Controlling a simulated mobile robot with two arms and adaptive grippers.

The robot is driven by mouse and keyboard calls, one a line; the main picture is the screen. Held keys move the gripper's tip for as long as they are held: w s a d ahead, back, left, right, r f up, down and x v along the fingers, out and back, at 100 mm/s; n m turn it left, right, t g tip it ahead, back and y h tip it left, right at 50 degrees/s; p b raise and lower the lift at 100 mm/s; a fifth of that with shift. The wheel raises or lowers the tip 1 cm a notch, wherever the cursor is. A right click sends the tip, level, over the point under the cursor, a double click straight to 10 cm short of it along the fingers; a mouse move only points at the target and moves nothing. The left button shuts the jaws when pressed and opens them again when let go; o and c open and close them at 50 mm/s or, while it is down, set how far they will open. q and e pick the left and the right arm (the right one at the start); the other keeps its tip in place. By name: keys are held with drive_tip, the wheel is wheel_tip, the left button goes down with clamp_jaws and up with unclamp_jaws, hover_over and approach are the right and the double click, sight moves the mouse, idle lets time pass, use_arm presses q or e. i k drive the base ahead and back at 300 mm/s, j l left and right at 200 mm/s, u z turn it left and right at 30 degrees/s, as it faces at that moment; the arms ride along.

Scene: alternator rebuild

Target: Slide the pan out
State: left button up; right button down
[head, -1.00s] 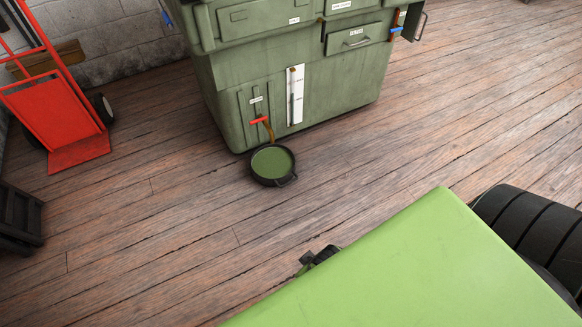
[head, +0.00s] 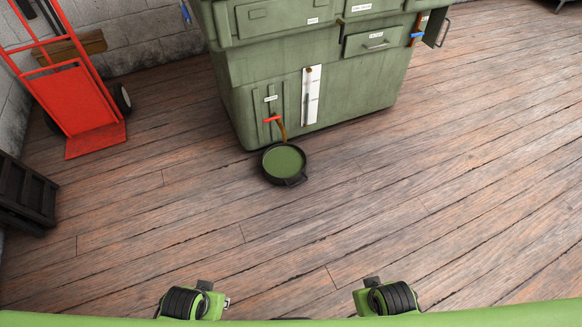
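The pan (head: 300,181) is a round black pan holding green liquid, with a small handle at its front right side. It sits on the wooden floor close to the front lower left of the green machine (head: 350,85). A brown spout under a red handle (head: 272,120) points down at the back of the pan. The pan appears level and nothing of mine touches it. Two dark ribbed parts of my own body and a green edge show along the bottom of the view, well short of the pan. I cannot make out fingers of either gripper.
A red hand truck (head: 89,107) stands by the grey block wall at the left. A dark slatted crate (head: 27,194) is at the left edge. A small cabinet door (head: 436,27) sticks out at the machine's right. The plank floor (head: 245,235) in front of the pan is clear.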

sight(284, 165)
drive_tip(key=i+j+z, duration=0.25)
drive_tip(key=i+j, duration=0.15)
drive_tip(key=i+j+z, duration=0.3)
drive_tip(key=j, duration=0.1)
